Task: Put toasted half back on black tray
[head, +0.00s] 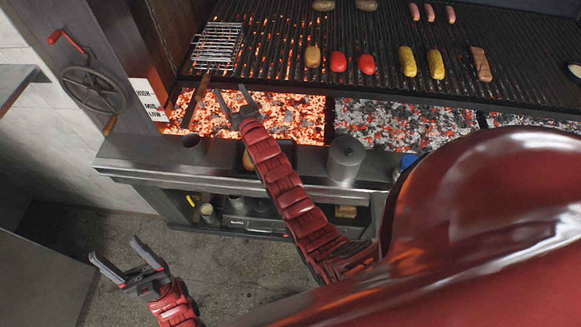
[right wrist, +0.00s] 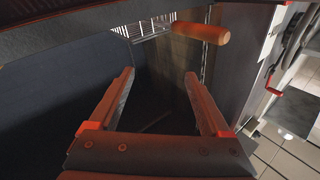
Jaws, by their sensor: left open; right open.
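I cannot make out a toasted half or a black tray in either view. A wire grill basket (head: 217,47) lies at the left end of the grill, with its wooden handle (head: 200,90) sticking out over the front edge. My right gripper (head: 231,93) is open and empty over the glowing coals, just right of that handle. In the right wrist view the handle (right wrist: 202,33) lies beyond the open fingers (right wrist: 158,75), not between them, and the basket wires (right wrist: 150,25) show behind. My left gripper (head: 114,249) is open and empty above the floor at lower left.
The grill grate (head: 290,40) holds tomatoes, yellow vegetables and other food. Glowing coals (head: 285,118) lie below its front edge. A metal canister (head: 346,160) stands on the front ledge (head: 150,165). A crank wheel (head: 92,90) and height sign (head: 150,98) are at left. Floor around my left gripper is clear.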

